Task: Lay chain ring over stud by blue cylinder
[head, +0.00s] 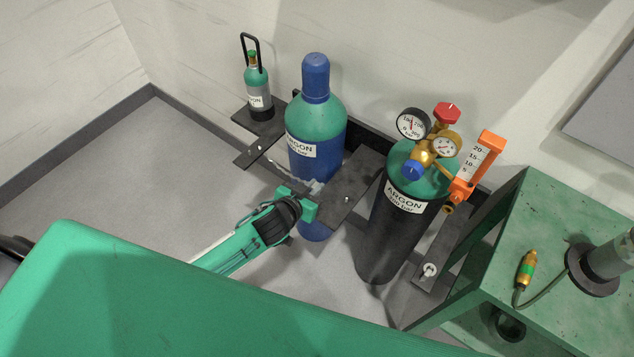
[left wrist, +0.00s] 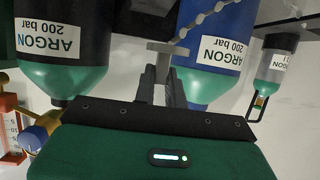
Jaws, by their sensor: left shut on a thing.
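The blue cylinder (head: 315,165) with a green shoulder and blue cap stands upright against the wall rack; it also shows upside down in the left wrist view (left wrist: 218,50). My left gripper (head: 305,197) is in front of its lower body. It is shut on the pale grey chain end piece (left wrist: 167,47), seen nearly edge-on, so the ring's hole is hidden. The chain (left wrist: 205,20) runs from it across the blue cylinder. A small stud (head: 346,199) stands on the dark plate (head: 355,180) right of the blue cylinder, apart from the gripper. My right gripper is not in view.
A black argon cylinder (head: 385,240) with gauges and an orange flowmeter (head: 478,165) stands right. A small cylinder (head: 257,88) stands back left. Another stud (head: 260,148) is on the left plate. A green bench (head: 570,215) is at right. Floor at left is clear.

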